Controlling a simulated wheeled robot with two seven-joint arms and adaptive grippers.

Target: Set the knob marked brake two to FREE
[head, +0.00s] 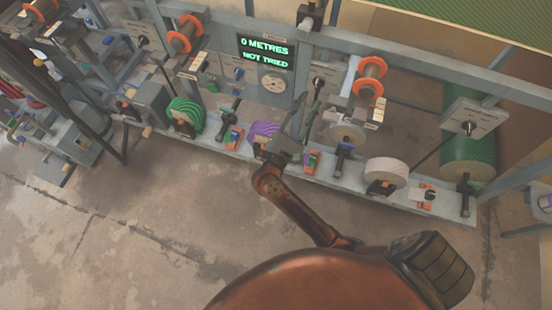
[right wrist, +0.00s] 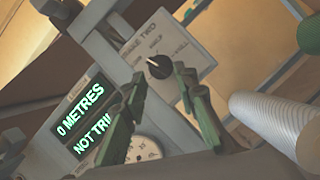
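The brake two knob (right wrist: 160,67) is a black round knob with a pale pointer mark towards its upper left. It sits on a grey panel (right wrist: 180,32) whose heading reads as brake two. Smaller words stand above and right of the knob; I cannot make out FREE. My right gripper (right wrist: 160,74) is open, its two green-grey fingers apart, with the knob showing between and beyond the tips. I cannot tell whether they touch it. In the head view my right gripper (head: 312,97) is in front of the panel (head: 323,72). My left gripper is not in view.
The green display (head: 265,52) reads 0 METRES, NOT TRIED, with a round gauge (head: 273,83) below it. A pale roller (right wrist: 275,125) lies right of my fingers. Purple (head: 262,132) and green (head: 186,116) rolls stand along the machine's base. Open floor lies in front.

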